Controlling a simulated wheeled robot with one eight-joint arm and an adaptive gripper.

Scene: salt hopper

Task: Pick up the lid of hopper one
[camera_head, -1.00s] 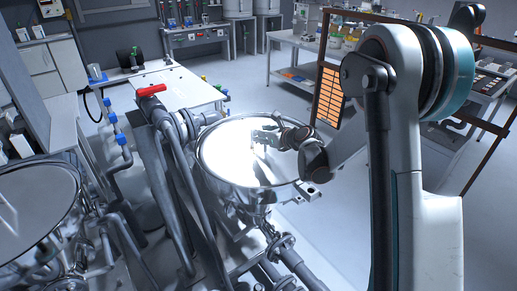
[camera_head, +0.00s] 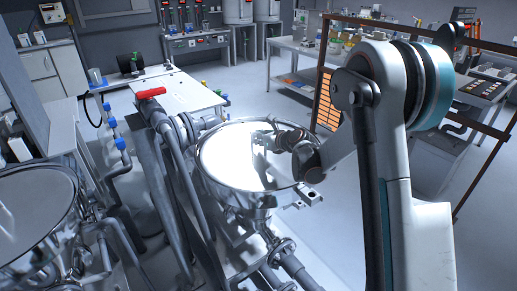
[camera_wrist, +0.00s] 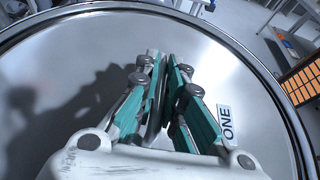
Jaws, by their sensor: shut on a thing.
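The lid of hopper one (camera_head: 228,158) is a round, shiny metal disc on the steel hopper (camera_head: 240,198) in the middle of the head view. It fills most of the wrist view (camera_wrist: 60,100), with a white label "ONE" (camera_wrist: 228,126) at the right. My gripper (camera_head: 268,142) is over the upper right part of the lid. In the wrist view my gripper (camera_wrist: 168,75) has its teal-sided fingers closed together on the lid's handle, which they mostly hide. I cannot tell whether the lid is clear of the rim.
A second round vessel (camera_head: 38,212) stands at the lower left. A pipe with a red valve handle (camera_head: 151,92) rises left of the hopper. A white-topped table (camera_head: 185,95) stands behind it. A framed stand with an orange panel (camera_head: 328,100) is at the right, with open floor before it.

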